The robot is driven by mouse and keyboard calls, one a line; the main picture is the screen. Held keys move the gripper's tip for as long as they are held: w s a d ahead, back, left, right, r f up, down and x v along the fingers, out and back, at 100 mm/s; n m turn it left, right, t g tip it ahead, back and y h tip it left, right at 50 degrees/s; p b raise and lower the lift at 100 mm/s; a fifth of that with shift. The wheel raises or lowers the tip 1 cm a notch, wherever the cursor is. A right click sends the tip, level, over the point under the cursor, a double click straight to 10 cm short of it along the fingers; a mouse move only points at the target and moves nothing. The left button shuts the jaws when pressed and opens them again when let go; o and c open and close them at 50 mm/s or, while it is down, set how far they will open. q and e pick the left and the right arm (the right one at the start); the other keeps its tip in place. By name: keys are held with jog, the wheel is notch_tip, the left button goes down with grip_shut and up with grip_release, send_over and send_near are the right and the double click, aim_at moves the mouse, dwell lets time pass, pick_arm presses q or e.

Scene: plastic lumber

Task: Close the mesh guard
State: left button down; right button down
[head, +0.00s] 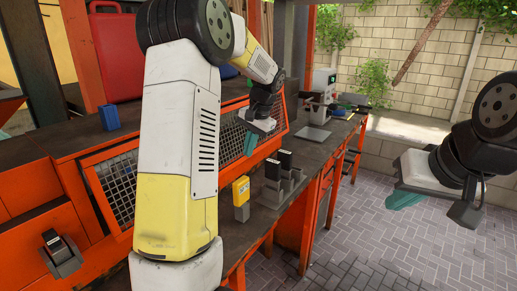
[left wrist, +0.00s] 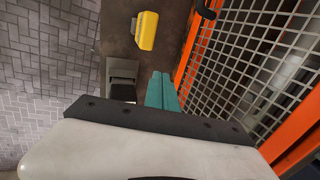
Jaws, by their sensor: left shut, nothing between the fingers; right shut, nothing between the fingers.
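The mesh guard (head: 232,143) is a long orange-framed wire mesh panel along the workbench, partly hidden behind my left arm. It also fills the right side of the left wrist view (left wrist: 262,55). My left gripper (head: 250,146), with teal fingers, is shut and empty in front of the guard's right part. In the left wrist view its fingers (left wrist: 161,90) are beside the guard's orange edge; I cannot tell whether they touch it. My right gripper (head: 404,201) is shut and empty, out over the paved floor at the right.
A yellow device (head: 241,191) and grey holders with black-topped items (head: 285,170) stand on the bench (head: 240,236) in front of the guard. A blue block (head: 108,117) is on the ledge behind. A grey machine (head: 322,90) stands at the far end. The floor at right is clear.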

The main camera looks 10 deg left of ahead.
aim_at(227, 158)
pick_arm(q)
jog(key=a+f, duration=0.1)
jog(key=f, duration=0.1)
jog(key=w+a+f, duration=0.1)
jog(key=a+f, duration=0.1)
jog(key=f, duration=0.1)
jog(key=a+f, duration=0.1)
jog(key=f, duration=0.1)
jog(key=shift+w+a+f, duration=0.25)
jog(key=shift+w+f, duration=0.05)
jog(key=shift+w+a+f, duration=0.15)
jog(key=shift+w+a, duration=0.05)
jog(key=shift+a, duration=0.35)
jog(key=shift+a, duration=0.1)
jog(key=shift+y, duration=0.7)
jog(key=a, duration=0.1)
jog(key=w+a, duration=0.1)
jog(key=a, duration=0.1)
jog(key=a+f, duration=0.1)
jog(key=shift+w+a+f, duration=0.1)
jog(key=shift+w+a, duration=0.15)
jog(key=shift+w, duration=0.1)
